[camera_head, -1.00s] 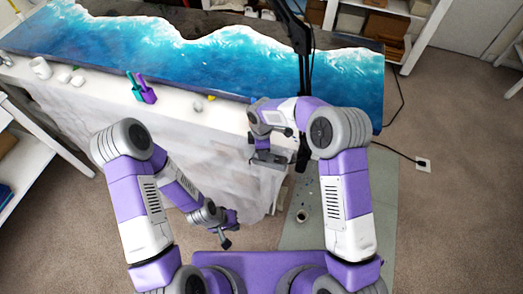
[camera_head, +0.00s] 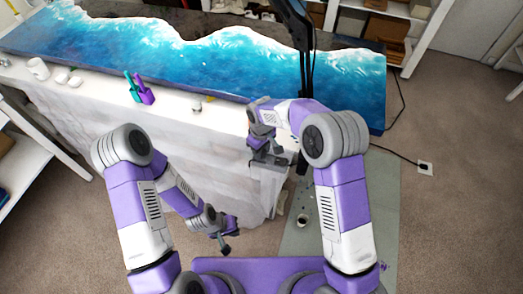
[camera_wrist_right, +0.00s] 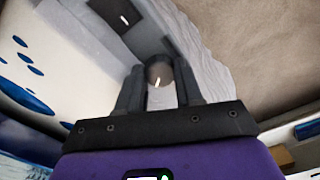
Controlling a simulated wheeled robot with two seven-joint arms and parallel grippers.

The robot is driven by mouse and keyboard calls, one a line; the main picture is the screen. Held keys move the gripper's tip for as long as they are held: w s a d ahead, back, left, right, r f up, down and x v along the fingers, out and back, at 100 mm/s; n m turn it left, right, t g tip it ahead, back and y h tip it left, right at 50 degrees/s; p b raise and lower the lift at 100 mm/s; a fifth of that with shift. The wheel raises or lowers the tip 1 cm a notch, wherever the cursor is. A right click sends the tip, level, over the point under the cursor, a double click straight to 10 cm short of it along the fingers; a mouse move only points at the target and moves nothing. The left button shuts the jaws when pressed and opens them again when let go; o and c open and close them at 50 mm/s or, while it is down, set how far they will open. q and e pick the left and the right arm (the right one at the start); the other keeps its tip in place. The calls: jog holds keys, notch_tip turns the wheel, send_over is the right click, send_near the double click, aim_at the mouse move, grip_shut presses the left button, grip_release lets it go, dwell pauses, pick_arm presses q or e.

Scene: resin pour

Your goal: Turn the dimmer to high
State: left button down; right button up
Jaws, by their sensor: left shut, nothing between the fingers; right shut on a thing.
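The dimmer knob (camera_wrist_right: 159,71), round and grey-brown with a short pale mark, shows in the right wrist view. My right gripper (camera_wrist_right: 160,82) is shut on it, one dark finger at each side. In the head view my right gripper (camera_head: 272,157) is at the table's right end; the knob cannot be made out there. The mark lies near the knob's edge on the gripper side; I cannot read the setting. My left gripper (camera_head: 224,246) is shut and empty, low in front of the table, away from the dimmer.
A long table with a blue-and-white resin top (camera_head: 220,65) fills the back. On its pale front ledge stand a white mug (camera_head: 38,68) and a purple cup (camera_head: 146,96) beside a teal one. A small cup (camera_head: 302,220) is on the grey floor mat (camera_head: 340,235).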

jog(key=shift+m, duration=0.6)
jog(key=o, duration=1)
jog(key=shift+o, duration=0.2)
jog(key=shift+d+r, duration=0.1)
